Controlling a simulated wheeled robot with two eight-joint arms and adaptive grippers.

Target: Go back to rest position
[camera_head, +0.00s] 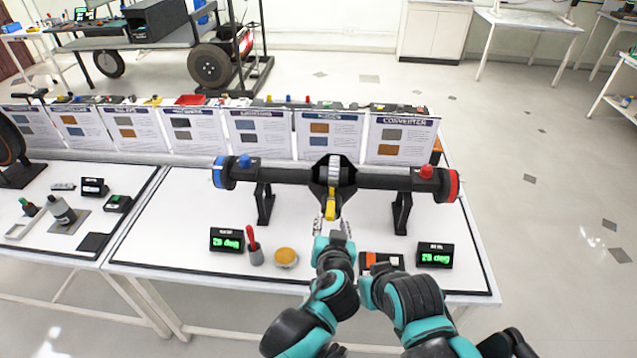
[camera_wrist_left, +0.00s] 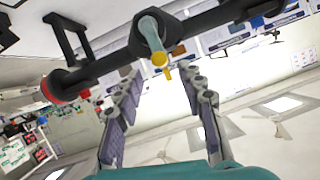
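My left gripper (camera_head: 331,228) is over the middle of the white workbench, just in front of the centre of a dark axle (camera_head: 290,178). In the left wrist view my left gripper (camera_wrist_left: 163,88) has its two fingers spread wide with nothing between them. A yellow part (camera_head: 330,208) hangs at the axle's centre, beyond the fingertips; it also shows in the left wrist view (camera_wrist_left: 160,60). My right arm is bent at the lower right of the head view, and its gripper does not show.
The axle rests on two black stands with a blue end and a red end (camera_head: 453,185). Two green displays (camera_head: 227,240) (camera_head: 435,254), a red-handled tool (camera_head: 252,240), a round tan-topped container (camera_head: 286,257) and an orange-black item (camera_head: 381,261) are on the front bench (camera_head: 180,232). Information sheets stand behind.

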